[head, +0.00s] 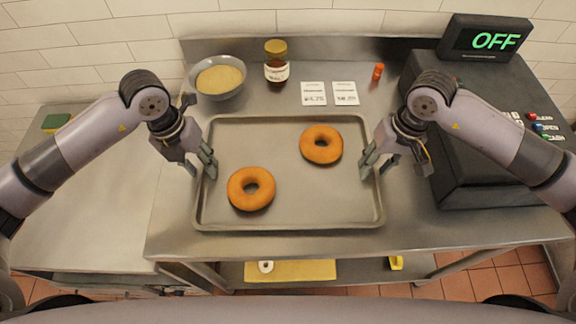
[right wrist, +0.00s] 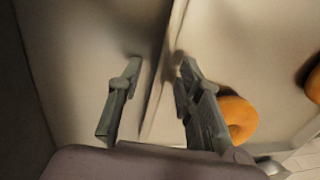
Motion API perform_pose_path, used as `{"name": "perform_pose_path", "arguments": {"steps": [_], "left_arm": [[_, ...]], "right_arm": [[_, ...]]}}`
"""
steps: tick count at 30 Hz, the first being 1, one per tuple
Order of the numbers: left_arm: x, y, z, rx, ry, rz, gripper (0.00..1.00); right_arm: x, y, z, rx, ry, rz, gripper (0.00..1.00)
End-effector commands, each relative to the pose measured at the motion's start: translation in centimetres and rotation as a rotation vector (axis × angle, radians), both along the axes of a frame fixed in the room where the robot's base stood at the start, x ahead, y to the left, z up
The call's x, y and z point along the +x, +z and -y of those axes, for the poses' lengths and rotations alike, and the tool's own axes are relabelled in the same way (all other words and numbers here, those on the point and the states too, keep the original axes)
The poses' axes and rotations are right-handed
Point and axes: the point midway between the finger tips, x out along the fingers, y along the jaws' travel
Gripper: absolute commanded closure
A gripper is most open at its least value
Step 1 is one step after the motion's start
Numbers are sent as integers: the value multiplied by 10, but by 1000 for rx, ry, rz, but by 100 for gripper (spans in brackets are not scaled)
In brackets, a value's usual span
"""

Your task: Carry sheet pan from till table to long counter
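The sheet pan (head: 290,225) lies flat on the steel till table (head: 420,225), with two bagels on it: one front left (head: 238,194) and one back right (head: 307,153). My left gripper (head: 188,162) is at the pan's left rim, its fingers apart, one over the pan's inside. My right gripper (head: 393,163) is at the right rim. In the right wrist view my right gripper (right wrist: 160,100) is open, with the pan's rim running between its fingers and a bagel (right wrist: 237,118) beyond the inner finger. I see no finger clearly pressed on the rim.
A bowl of yellow contents (head: 218,97), a dark jar (head: 277,72), two price cards (head: 328,93) and a small orange bottle (head: 378,71) stand behind the pan. The black till (head: 490,130) fills the right side. A bare surface (head: 85,215) adjoins at left, with a sponge (head: 55,122).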

Motion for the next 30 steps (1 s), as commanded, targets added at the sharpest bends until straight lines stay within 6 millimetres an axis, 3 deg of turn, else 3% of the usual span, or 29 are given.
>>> {"name": "perform_pose_path", "arguments": {"steps": [4,18,30], "left_arm": [[0,0,0,0,0,0,68],[0,0,0,0,1,0,99],[0,1,0,1,1,0,100]], "right_arm": [[0,0,0,0,0,0,68],[0,0,0,0,0,0,99],[0,0,0,-1,0,0,100]]}}
